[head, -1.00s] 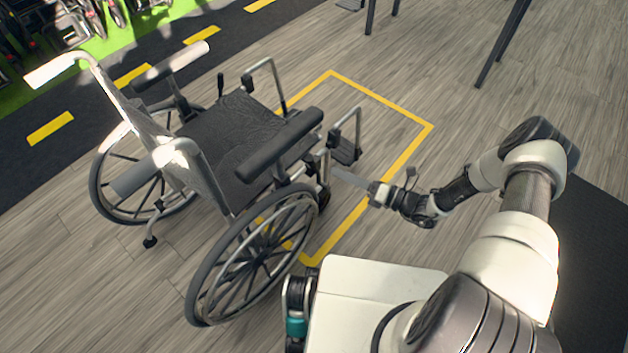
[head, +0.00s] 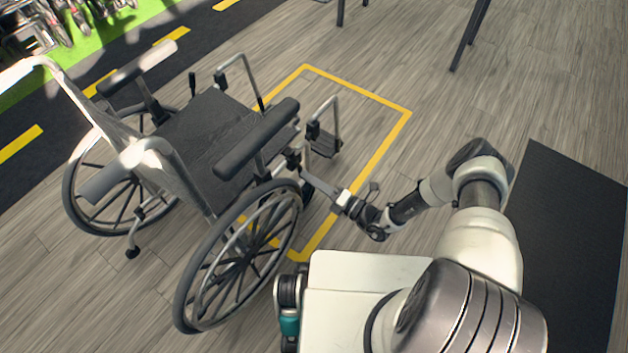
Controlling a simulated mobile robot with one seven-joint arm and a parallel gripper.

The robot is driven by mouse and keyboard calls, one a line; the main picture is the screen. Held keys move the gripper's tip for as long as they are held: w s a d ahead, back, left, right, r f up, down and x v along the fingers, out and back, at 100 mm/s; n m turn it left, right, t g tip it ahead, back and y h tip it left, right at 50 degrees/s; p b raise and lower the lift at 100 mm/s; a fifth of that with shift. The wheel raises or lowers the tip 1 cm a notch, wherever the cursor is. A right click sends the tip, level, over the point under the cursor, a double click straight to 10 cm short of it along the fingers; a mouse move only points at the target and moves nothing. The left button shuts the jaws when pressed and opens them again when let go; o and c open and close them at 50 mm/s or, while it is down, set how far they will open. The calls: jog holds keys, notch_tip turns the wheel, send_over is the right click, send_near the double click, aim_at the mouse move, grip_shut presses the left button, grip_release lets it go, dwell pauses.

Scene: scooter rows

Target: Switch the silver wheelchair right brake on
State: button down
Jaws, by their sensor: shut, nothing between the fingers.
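The silver wheelchair (head: 205,135) with black seat and armrests stands on the floor, footrests toward the upper right. Its right wheel (head: 240,262) is nearest me. The right brake's black parts (head: 292,160) show small and dark just above the front of that wheel, under the right armrest (head: 257,137); the lever's exact position is hard to tell. On the far side the left brake lever (head: 193,84) stands upright. My gripper (head: 308,182) is shut and empty, its slim fingers pointing left at the wheel's front top edge, close to the brake area. Contact cannot be told.
The right footrest (head: 323,138) juts out just above my gripper. A yellow floor outline (head: 385,150) runs under the chair's front. A dark mat (head: 575,240) lies at right. Table legs (head: 470,35) stand at the back. More wheelchairs (head: 40,25) are at top left.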

aim_at(294, 160)
jog(key=x, duration=0.6)
jog(key=shift+a+b, duration=0.1)
jog(key=shift+b, duration=0.25)
jog(key=shift+w, duration=0.2)
